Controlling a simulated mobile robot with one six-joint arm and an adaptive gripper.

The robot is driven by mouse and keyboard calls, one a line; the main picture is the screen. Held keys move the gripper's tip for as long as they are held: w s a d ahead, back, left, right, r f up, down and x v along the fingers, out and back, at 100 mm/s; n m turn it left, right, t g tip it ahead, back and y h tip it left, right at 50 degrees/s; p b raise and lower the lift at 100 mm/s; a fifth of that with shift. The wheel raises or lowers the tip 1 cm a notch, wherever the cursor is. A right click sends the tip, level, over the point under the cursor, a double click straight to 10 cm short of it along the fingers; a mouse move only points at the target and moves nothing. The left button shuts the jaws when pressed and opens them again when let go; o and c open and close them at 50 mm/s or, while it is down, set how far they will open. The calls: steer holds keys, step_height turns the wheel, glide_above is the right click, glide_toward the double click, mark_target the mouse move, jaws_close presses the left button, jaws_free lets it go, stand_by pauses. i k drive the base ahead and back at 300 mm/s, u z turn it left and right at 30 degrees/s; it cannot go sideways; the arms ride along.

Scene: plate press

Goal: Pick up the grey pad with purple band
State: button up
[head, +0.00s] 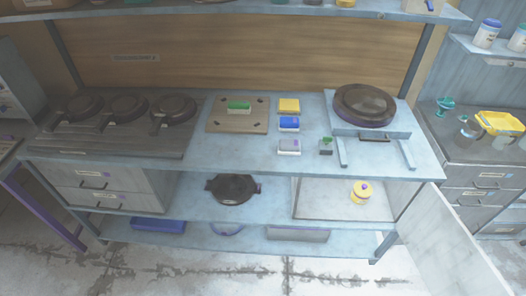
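The grey pad with purple band (288,147) lies on the pale blue bench top (240,160), close to its front edge. It shows light grey with a small purple patch on its upper right. A blue pad (289,124) lies just behind it, and a yellow pad (289,105) lies behind the blue one. Nothing covers the grey pad. My gripper is not in view.
A small dark block with green (326,146) stands right of the pad. A round dark plate press (364,105) is farther right. A wooden board (237,122) with a green-topped item and several dark pans (128,104) are left. A shelf runs above.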

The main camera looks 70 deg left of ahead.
mark_target(286, 146)
steer(key=k, duration=1.3)
steer(key=u, duration=2.05)
steer(key=i, duration=0.95)
steer(key=u, duration=0.05)
